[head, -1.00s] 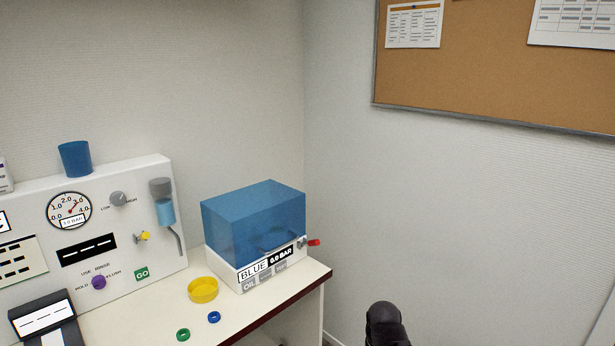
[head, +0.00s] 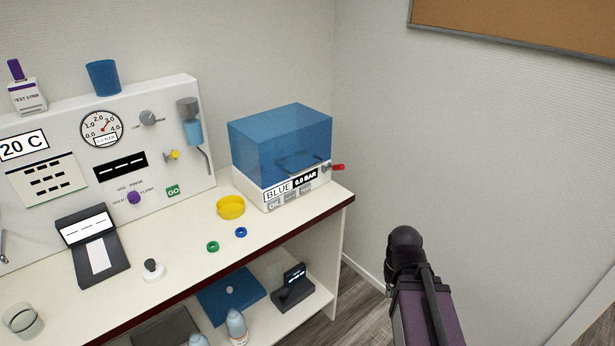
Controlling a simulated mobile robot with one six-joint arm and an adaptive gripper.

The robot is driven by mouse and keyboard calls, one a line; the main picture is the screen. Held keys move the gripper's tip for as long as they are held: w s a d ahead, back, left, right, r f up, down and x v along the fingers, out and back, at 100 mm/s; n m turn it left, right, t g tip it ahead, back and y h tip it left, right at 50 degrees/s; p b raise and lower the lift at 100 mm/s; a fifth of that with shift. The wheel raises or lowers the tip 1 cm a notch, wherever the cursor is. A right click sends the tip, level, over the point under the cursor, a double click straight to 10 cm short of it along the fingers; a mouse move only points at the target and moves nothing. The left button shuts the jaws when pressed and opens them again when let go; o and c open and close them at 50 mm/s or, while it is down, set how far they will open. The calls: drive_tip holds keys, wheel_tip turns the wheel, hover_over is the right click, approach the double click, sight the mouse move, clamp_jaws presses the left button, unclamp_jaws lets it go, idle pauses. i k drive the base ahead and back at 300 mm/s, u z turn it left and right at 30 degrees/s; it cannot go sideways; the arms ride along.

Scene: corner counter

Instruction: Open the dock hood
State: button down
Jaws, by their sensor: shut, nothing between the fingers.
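The dock hood (head: 280,145) is a translucent blue box-shaped cover. It sits down on the white dock base (head: 272,201) at the right end of the counter, and it looks closed. Dim shapes show through it, including what looks like a dark handle or loop low at its front. A red-tipped lever (head: 338,167) sticks out at the right of the dock. Part of my arm shows at lower right, apart from the dock. My gripper's fingers are not visible.
A yellow dish (head: 230,207), a blue ring (head: 241,232) and a green ring (head: 212,246) lie in front of the dock. A white control panel (head: 70,205) stands to the left. The lower shelf (head: 318,305) holds several items. The floor right of the counter is open.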

sight(268, 147)
drive_tip(key=k, duration=1.35)
drive_tip(key=u, duration=0.45)
drive_tip(key=i, duration=1.7)
drive_tip(key=u, duration=0.4)
